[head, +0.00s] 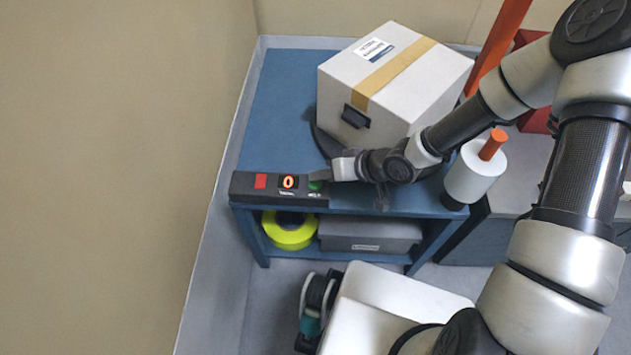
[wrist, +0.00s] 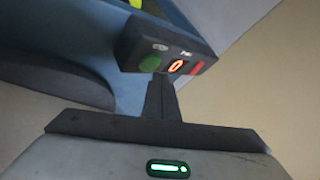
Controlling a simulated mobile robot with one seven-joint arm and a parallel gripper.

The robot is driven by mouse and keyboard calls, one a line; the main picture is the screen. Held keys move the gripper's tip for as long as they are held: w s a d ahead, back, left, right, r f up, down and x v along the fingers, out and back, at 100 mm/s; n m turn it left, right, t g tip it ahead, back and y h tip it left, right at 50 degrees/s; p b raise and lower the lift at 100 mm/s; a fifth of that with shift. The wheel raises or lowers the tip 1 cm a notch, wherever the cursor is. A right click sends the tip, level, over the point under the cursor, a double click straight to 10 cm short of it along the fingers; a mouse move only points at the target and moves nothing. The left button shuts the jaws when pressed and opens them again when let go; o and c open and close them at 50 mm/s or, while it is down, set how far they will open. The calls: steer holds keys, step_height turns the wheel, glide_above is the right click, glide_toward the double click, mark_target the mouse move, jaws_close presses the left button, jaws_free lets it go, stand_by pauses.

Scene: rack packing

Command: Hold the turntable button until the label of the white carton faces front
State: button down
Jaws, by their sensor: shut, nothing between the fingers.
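The white carton (head: 395,75) sits on a dark round turntable (head: 322,140), turned at an angle to the table. The control box (head: 240,186) at the table's front edge has a red button, a display reading 0 and a green button (wrist: 150,62). My gripper (head: 325,175) is shut and empty. In the wrist view its fingertips (wrist: 157,78) are at the green button's lower edge; whether they press it I cannot tell.
The blue table (head: 285,85) has a lower shelf with a yellow-green tape roll (head: 289,231) and a grey box (head: 370,235). A white cylinder with an orange top (head: 475,172) stands right of my gripper. The table's left rear is clear.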

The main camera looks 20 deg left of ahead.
mark_target(320, 185)
steer(key=shift+f, duration=0.15)
stand_by(0.7)
steer(key=shift+f, duration=0.3)
steer(key=shift+f+b, duration=0.4)
stand_by(1.5)
stand_by(0.7)
steer(key=shift+r+p, duration=0.85)
steer(key=shift+p, duration=0.05)
step_height(320, 185, up, 5)
steer(key=p, duration=0.5)
stand_by(0.8)
